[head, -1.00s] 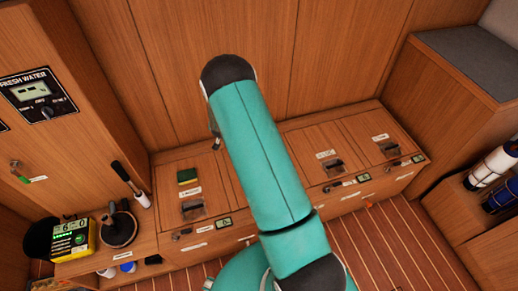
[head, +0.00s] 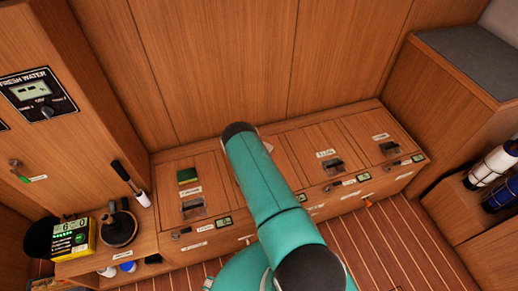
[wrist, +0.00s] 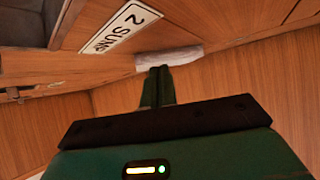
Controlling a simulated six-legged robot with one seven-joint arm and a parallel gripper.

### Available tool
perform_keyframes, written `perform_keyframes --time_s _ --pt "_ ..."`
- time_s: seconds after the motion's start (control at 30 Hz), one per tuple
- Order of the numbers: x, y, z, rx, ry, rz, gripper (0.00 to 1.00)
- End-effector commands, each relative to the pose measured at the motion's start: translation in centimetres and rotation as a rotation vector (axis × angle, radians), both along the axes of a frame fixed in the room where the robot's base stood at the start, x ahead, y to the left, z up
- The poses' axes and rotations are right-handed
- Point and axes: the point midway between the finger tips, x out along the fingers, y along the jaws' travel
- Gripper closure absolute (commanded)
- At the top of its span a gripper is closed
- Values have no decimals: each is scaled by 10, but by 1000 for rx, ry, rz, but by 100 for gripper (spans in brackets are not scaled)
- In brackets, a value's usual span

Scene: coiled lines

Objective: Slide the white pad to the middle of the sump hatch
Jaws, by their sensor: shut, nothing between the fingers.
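The white pad (wrist: 168,60) shows in the wrist view as a pale, flat block just beyond my fingertips. My gripper (wrist: 159,70) is shut and empty, its green fingers pointing at the pad's near edge. I cannot tell whether they touch it. The sump hatch (wrist: 112,72) carries a white plate (wrist: 120,27) reading "2 SUMP", beside the pad in this view.
Two more hatches with dark latches (head: 334,165) are to the right. A tall wooden panel (head: 215,70) stands behind the bench. A yellow meter (head: 72,236) and a dark round-based tool (head: 119,229) sit at the left.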

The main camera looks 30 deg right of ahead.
Motion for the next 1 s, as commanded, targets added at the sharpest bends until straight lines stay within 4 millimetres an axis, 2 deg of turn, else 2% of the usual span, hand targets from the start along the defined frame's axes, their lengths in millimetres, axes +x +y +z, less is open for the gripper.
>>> perform_keyframes --time_s 0.3,0.57,0.7,1.0 --pt "43 -44 0 1 -2 -3 100" --pt "71 -73 0 0 -1 -1 100" --pt "70 -71 -13 1 2 2 100" --pt "69 -70 -18 3 5 1 100"
